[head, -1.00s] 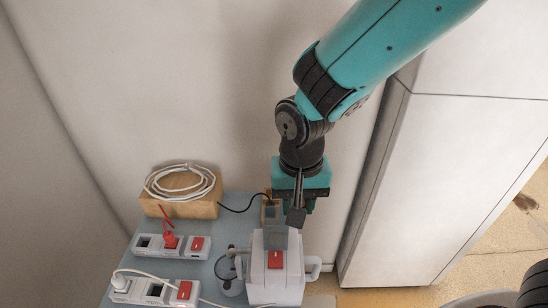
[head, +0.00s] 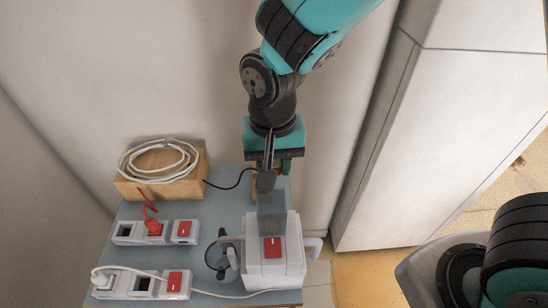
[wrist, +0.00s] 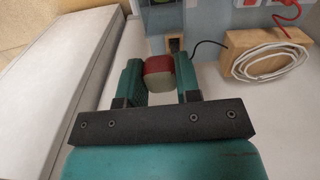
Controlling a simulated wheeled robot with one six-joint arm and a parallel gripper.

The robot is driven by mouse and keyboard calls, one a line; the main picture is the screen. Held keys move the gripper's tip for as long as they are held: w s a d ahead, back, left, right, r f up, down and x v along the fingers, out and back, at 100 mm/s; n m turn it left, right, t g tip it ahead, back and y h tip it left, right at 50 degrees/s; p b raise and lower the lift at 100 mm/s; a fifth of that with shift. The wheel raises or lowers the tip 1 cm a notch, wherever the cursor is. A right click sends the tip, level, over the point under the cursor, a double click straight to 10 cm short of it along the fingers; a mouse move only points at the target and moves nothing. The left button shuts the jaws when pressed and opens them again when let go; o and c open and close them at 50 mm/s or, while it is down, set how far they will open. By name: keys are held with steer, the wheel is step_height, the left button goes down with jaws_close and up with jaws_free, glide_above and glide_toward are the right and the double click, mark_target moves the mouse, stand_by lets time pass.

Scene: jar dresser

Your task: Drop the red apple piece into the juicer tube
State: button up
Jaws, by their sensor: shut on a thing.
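The apple piece (wrist: 159,74), red with a cream-coloured face, is between the two fingers of my gripper (wrist: 159,72) in the wrist view. My gripper is shut on it. In the head view my gripper (head: 267,178) is close to the upper end of the grey see-through juicer tube (head: 271,218), and the apple piece is hidden. The tube stands on the white juicer (head: 256,262), which has a red switch (head: 272,247). I cannot tell whether the piece is directly over the opening.
Two power strips with red switches, one farther (head: 183,231) and one nearer (head: 174,283), lie left on the blue-grey table (head: 200,215). A wooden block (head: 160,188) with a coiled white cable stands behind. A clear jug (head: 217,257) is beside the juicer. A white cabinet (head: 440,150) is right.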

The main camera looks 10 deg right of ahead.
mark_target(274, 162)
step_height(274, 162, down, 3)
steer(key=shift+r+b, duration=0.2)
steer(key=shift+b, duration=0.5)
steer(key=shift+r, duration=0.1)
steer(key=o, duration=1)
step_height(274, 162, up, 17)
steer(key=shift+r+b, duration=0.2)
steer(key=shift+b, duration=1.05)
steer(key=shift+d, duration=0.1)
